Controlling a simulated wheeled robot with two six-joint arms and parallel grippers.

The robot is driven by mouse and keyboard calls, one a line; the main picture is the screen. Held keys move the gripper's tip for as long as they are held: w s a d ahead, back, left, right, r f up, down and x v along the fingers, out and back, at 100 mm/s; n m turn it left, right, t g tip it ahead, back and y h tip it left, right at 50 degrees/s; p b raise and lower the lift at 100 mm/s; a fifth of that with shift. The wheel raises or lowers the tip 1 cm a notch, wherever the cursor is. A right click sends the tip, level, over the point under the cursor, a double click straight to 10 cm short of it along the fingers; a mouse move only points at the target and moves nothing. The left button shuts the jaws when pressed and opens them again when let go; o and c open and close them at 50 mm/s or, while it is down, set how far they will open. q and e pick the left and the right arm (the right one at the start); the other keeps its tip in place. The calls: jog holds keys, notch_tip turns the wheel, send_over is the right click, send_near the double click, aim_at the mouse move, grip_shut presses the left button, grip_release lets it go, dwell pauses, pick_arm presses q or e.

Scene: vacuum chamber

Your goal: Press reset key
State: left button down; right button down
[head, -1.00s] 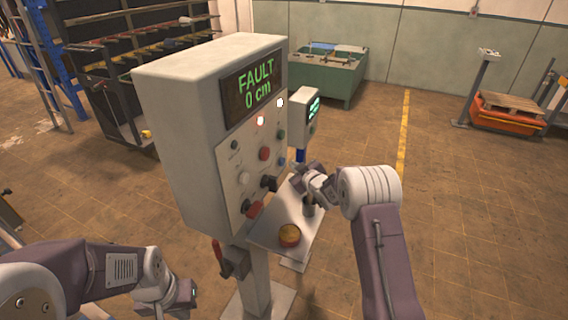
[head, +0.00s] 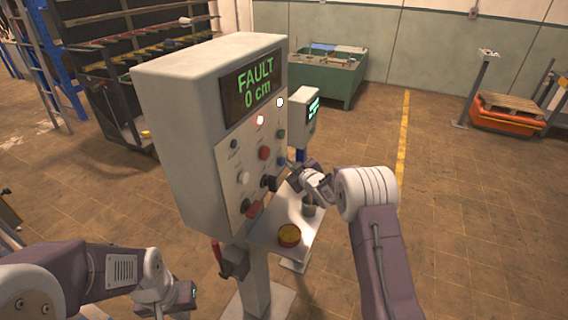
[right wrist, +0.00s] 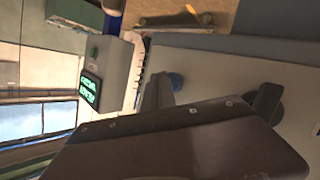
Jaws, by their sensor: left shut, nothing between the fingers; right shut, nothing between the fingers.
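A grey control cabinet (head: 185,110) stands in the head view, its display (head: 254,88) reading "FAULT 0 cm" in green. No label is legible. My right gripper (head: 289,164) is shut and empty, its tips close to the blue button. My left gripper (head: 188,294) is shut and empty, low at left, away from the panel.
A smaller box with a green screen (head: 303,115) stands behind.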

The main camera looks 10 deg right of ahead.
jog(key=shift+w+a, duration=0.25)
jog(key=shift+a, duration=0.15)
dwell(0.4)
dwell(0.4)
jog(key=shift+s+d, duration=0.5)
jog(key=shift+d, duration=0.2)
jog(key=s+d, duration=0.2)
jog(key=d, duration=0.2)
jog(key=shift+s+d, duration=0.1)
jog(key=shift+s, duration=0.3)
